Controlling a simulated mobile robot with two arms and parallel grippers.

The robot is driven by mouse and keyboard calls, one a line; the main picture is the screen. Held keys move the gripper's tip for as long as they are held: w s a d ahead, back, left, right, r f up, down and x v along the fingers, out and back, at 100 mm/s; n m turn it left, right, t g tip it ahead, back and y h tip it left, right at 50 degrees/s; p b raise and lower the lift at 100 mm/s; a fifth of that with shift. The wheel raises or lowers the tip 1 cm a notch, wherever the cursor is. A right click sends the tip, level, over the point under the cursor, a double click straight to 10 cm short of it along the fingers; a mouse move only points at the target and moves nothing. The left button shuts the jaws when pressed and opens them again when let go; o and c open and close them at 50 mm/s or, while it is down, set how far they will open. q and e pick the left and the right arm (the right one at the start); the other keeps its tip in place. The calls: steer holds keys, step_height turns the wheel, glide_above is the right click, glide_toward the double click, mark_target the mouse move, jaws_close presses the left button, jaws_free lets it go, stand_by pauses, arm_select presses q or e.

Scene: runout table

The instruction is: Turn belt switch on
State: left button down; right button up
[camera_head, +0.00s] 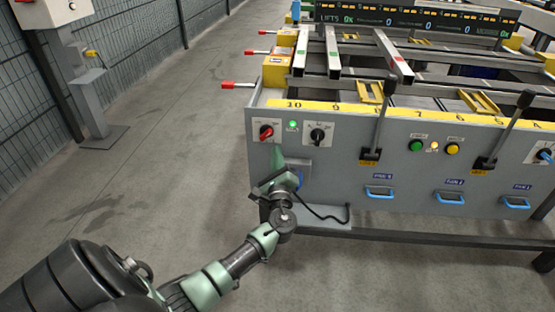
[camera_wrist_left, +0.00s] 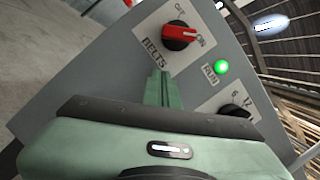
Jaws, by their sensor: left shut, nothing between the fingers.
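The belt switch is a red knob on a black base (camera_head: 266,132), on a white plate at the left end of the grey panel. In the left wrist view the knob (camera_wrist_left: 178,36) sits above the word BELTS, with OFF and ON marked around it. Its red handle appears to point toward ON. A green lamp labelled RUN (camera_wrist_left: 221,67) glows beside it; it also shows in the head view (camera_head: 293,125). My left gripper (camera_head: 278,154) is shut and empty, its fingers (camera_wrist_left: 160,86) just below the switch plate, apparently apart from the knob. My right gripper is out of view.
A black rotary knob (camera_head: 317,135) is right of the lamp. Black levers (camera_head: 379,120), a green button (camera_head: 416,145) and blue handles (camera_head: 379,192) line the panel. A red-tipped rod (camera_head: 238,85) juts out left.

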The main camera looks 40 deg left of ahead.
arm_select(q)
steer(key=p+v, duration=0.1)
steer(key=v, duration=0.9)
steer(key=shift+d+p, duration=0.3)
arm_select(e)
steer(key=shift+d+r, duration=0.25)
